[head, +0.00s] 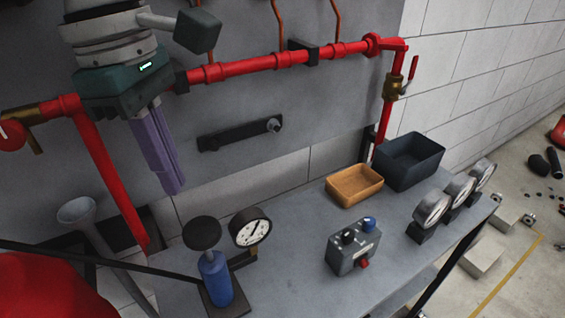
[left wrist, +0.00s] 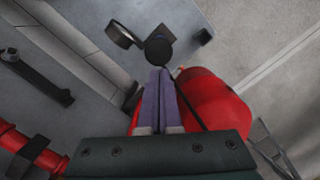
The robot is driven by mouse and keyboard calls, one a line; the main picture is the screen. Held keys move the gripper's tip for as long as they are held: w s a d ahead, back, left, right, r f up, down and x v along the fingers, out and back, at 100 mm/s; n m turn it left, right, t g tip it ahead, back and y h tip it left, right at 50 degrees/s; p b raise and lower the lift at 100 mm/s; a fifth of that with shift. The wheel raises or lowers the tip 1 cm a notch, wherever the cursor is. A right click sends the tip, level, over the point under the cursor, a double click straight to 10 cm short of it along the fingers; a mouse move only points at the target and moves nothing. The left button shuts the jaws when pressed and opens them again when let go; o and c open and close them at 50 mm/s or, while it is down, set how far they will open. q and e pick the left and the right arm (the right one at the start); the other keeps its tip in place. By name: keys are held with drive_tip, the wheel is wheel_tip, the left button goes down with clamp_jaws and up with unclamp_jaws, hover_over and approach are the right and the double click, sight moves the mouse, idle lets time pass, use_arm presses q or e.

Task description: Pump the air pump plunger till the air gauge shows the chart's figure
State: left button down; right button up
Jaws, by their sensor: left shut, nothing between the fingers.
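The air pump is a blue cylinder (head: 215,280) standing on a dark base on the grey bench. Its black round plunger knob (head: 202,233) sits above the cylinder; it also shows in the left wrist view (left wrist: 158,48). The air gauge (head: 250,228), with a white dial and black rim, stands just right of the pump; its reading is too small to tell. My left gripper (head: 173,188) has purple fingers, shut and empty, pointing down above and left of the knob, apart from it in the head view. No chart and no right gripper is in view.
Red pipes (head: 270,62) run along the grey wall panel. An orange tray (head: 354,186), a dark bin (head: 408,161), a small control box (head: 353,247) and three gauges (head: 432,208) stand to the right on the bench. A grey funnel (head: 78,211) stands left of the pump.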

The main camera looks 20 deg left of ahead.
sight(196, 227)
use_arm(q)
drive_tip(key=shift+w, duration=0.15)
drive_tip(key=shift+f, duration=0.1)
drive_tip(key=shift+d+f+b, duration=0.2)
drive_tip(key=shift+f+b, duration=1.05)
drive_tip(key=shift+f, duration=0.45)
drive_tip(key=shift+d+f+b, duration=0.15)
drive_tip(key=shift+f+b, duration=1.05)
drive_tip(key=shift+f, duration=0.5)
